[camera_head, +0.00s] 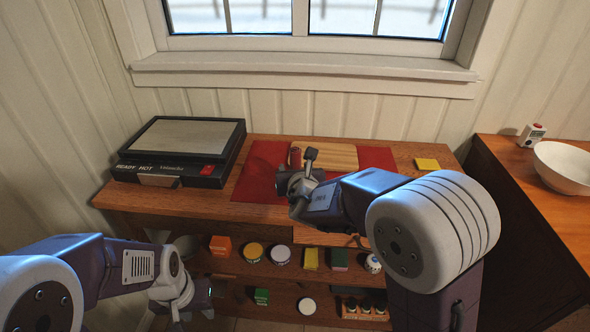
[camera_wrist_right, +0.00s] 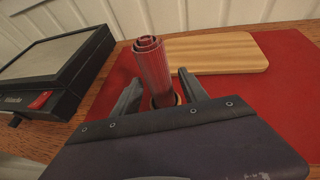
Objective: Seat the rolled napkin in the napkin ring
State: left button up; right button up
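The rolled napkin (camera_wrist_right: 153,72) is a dark red, ribbed roll standing nearly upright in the right wrist view, its spiral end up. In the head view its top (camera_head: 295,156) shows just left of my right gripper (camera_head: 301,168). A tan ring, the napkin ring (camera_wrist_right: 176,99), shows around its lower part; how deep the napkin sits is hidden by my gripper. In the wrist view the fingers of my right gripper (camera_wrist_right: 160,85) stand apart on either side of the napkin, with small gaps visible. My left gripper (camera_head: 188,297) hangs low at the left, its fingers unclear.
A wooden board (camera_head: 335,156) lies on the red mat (camera_head: 262,165) behind the napkin. A black flat-topped box (camera_head: 125,170) stands at the left, a yellow pad (camera_head: 427,164) at the right. Jars and boxes fill the shelves below. A white bowl (camera_head: 565,165) stands on the right counter.

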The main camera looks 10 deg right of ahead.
jog(key=shift+r, duration=0.1)
jog(key=shift+s+r+p, duration=0.15)
jog(key=shift+r+p, duration=0.1)
jog(key=shift+p, duration=0.1)
jog(key=p+v, duration=0.2)
jog(key=v, duration=0.9)
jog(key=shift+s, duration=0.35)
